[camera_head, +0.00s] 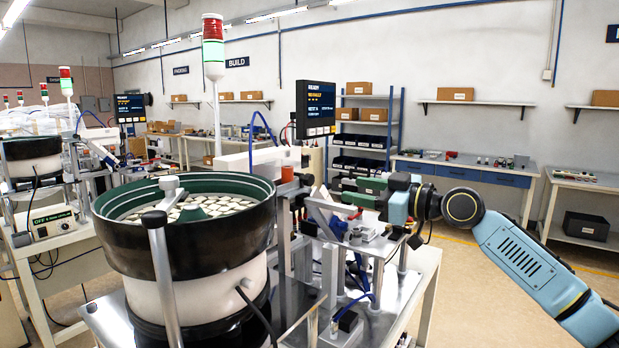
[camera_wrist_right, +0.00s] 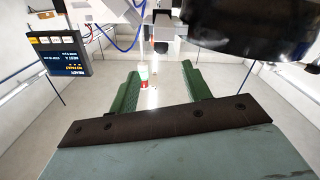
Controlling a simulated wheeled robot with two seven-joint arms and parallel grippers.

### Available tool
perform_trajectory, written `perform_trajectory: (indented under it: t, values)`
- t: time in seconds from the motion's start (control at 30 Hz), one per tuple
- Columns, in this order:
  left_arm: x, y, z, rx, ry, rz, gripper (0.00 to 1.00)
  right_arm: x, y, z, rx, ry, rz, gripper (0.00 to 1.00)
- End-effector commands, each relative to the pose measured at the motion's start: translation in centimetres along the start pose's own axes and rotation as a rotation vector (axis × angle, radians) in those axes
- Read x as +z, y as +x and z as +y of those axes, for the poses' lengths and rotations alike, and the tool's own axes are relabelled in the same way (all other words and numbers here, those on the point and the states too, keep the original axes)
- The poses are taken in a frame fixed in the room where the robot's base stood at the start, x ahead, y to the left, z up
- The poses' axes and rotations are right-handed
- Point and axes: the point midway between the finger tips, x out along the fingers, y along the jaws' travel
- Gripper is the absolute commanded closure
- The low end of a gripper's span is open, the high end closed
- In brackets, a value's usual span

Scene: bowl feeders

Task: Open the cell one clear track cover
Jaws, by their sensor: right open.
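The cell one bowl feeder (camera_head: 190,235) stands in the front left, with a dark bowl holding many pale flat parts. Its track section (camera_head: 345,225) lies to the right of the bowl, crowded with metal blocks and small fixtures. I cannot make out the clear cover for certain; a pale tilted panel (camera_head: 322,208) shows just left of my right gripper. My right gripper (camera_head: 348,192) has green fingers and is above the track section, pointing left. In the right wrist view its fingers (camera_wrist_right: 160,88) are apart, with nothing between them. My left gripper is not in view.
A white box-like unit (camera_head: 250,161) is beside the bowl rim. A second feeder (camera_head: 35,160) is at the far left. The floor at the right is clear.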

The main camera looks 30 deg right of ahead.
Motion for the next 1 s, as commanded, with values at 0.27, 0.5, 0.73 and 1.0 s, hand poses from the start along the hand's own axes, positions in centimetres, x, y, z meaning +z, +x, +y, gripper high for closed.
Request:
perform_trajectory:
  t: [0.27, 0.5, 0.73, 1.0]
  values:
    - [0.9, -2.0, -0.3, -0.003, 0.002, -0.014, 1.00, -0.4, 3.6, 0.2, 0.002, 0.002, 0.004, 0.52]
    - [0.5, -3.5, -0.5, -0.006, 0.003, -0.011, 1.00, -0.5, 7.5, 0.1, 0.001, 0.001, 0.003, 0.52]
    - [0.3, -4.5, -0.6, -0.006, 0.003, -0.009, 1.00, -0.3, 10.9, 0.1, 0.003, 0.002, 0.002, 0.52]
    - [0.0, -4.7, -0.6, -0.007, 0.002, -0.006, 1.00, 0.0, 12.4, 0.1, 0.002, -0.001, -0.001, 0.52]
